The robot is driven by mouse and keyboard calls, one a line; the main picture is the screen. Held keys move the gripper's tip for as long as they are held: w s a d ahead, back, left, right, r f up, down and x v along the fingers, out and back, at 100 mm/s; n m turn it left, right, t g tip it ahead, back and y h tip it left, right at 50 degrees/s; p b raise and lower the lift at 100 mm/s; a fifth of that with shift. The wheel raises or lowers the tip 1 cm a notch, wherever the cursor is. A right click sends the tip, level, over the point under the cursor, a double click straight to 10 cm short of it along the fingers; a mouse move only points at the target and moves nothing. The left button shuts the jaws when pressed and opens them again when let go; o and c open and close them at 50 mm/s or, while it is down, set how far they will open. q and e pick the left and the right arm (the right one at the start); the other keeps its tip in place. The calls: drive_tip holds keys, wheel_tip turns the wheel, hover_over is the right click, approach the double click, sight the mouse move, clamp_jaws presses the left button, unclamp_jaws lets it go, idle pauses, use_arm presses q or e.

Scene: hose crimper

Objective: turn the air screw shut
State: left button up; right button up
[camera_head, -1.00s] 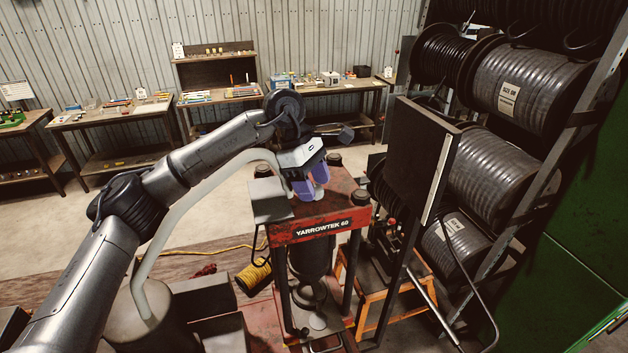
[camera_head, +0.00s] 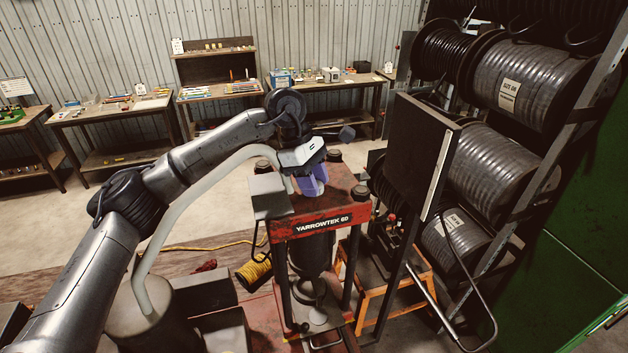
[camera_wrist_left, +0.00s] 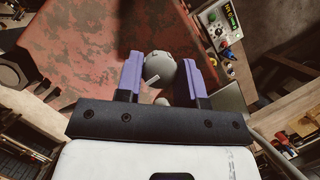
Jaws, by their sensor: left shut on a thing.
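The air screw (camera_wrist_left: 160,68) is a grey round knob with a small white mark on its top. In the head view my left gripper (camera_head: 312,185) points down onto the top of the red press (camera_head: 322,222) marked YARROWTEK 60. There the fingers hide the screw. How far the screw is turned cannot be told. My right gripper is out of view.
A dark flat panel (camera_head: 418,155) on a post stands right of the press. A hose reel rack (camera_head: 515,150) is farther right. A control box (camera_wrist_left: 219,25) shows in the left wrist view. Benches line the back wall.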

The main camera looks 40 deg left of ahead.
use_arm(q)
drive_tip(key=n+t+b, duration=0.1)
drive_tip(key=n+b, duration=0.1)
drive_tip(key=shift+f+n, duration=0.15)
drive_tip(key=shift+n, duration=0.15)
drive_tip(key=n+t+b, duration=0.1)
drive_tip(key=n, duration=0.1)
drive_tip(key=n+y+b, duration=0.1)
drive_tip(key=n+b, duration=0.1)
drive_tip(key=n, duration=0.1)
drive_tip(key=shift+s+d+t+y, duration=0.1)
drive_tip(key=shift+s+t+y, duration=0.05)
drive_tip(key=shift+t+y, duration=0.2)
drive_tip(key=n+y+b, duration=0.1)
drive_tip(key=n, duration=0.2)
drive_tip(key=n+t+y+b, duration=0.1)
drive_tip(key=n, duration=0.1)
drive_tip(key=shift+n, duration=0.4)
drive_tip(key=shift+d+n+y+b, duration=0.1)
drive_tip(key=shift+n+y+b, duration=0.8)
drive_tip(key=shift+n, duration=1.3)
drive_tip(key=shift+r+g, duration=0.2)
drive_tip(key=shift+g, duration=0.05)
drive_tip(key=o, duration=0.9)
drive_tip(key=shift+r, duration=0.1)
